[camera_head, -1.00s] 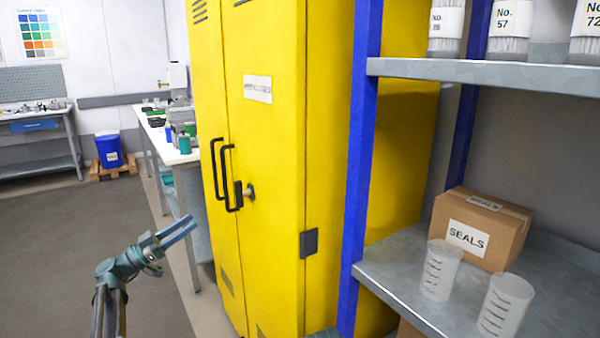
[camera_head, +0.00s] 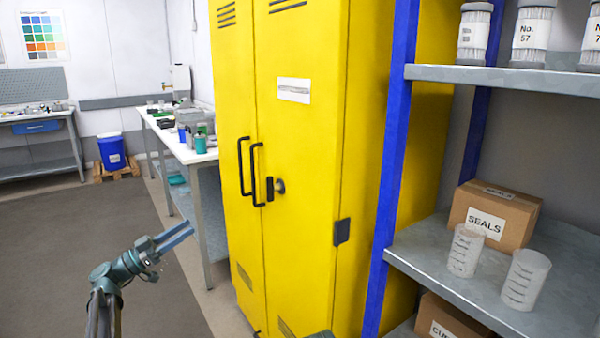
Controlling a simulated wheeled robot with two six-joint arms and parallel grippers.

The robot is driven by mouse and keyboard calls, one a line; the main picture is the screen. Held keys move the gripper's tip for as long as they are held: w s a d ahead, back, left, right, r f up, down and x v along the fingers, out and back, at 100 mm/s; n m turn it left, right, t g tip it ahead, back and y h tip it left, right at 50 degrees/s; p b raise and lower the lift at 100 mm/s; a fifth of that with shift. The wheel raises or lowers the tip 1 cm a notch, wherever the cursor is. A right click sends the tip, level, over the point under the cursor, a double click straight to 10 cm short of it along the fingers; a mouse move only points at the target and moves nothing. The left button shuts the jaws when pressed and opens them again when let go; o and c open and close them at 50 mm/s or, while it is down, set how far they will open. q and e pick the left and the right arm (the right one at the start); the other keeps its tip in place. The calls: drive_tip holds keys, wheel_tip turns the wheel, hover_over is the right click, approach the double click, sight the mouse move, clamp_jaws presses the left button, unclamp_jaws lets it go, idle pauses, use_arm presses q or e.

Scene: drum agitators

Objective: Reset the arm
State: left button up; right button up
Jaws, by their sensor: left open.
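My right gripper does not show in this view.
A tall yellow cabinet (camera_head: 315,185) with black handles stands shut in the middle. Right of it, a blue-posted shelf (camera_head: 440,268) holds a SEALS box (camera_head: 490,215) and two clear beakers (camera_head: 466,250). A workbench (camera_head: 185,150) stands behind. The grey floor at left is clear.

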use_arm(q)
drive_tip(key=s+d+f+n+g+y+p, duration=0.1)
drive_tip(key=s+d+f+g+y+p, duration=0.3)
drive_tip(key=d, duration=0.5)
drive_tip(key=s+d+f+n+g+y+p, duration=0.1)
drive_tip(key=s+d+g+p, duration=0.3)
drive_tip(key=d, duration=0.6)
drive_tip(key=s+d+f+n+g+y+p, duration=0.1)
drive_tip(key=s+d+f+g+y+p, duration=0.2)
drive_tip(key=s+d+p, duration=0.45)
drive_tip(key=s+r+n+g+y+p, duration=0.1)
drive_tip(key=s+n+y+p, duration=0.3)
drive_tip(key=s+y+p, duration=0.3)
drive_tip(key=s+y, duration=0.5)
drive_tip(key=s, duration=0.2)
drive_tip(key=shift+a+r+n+p, duration=0.15)
drive_tip(key=shift+r+n+p, duration=0.15)
drive_tip(key=shift+r+p, duration=0.05)
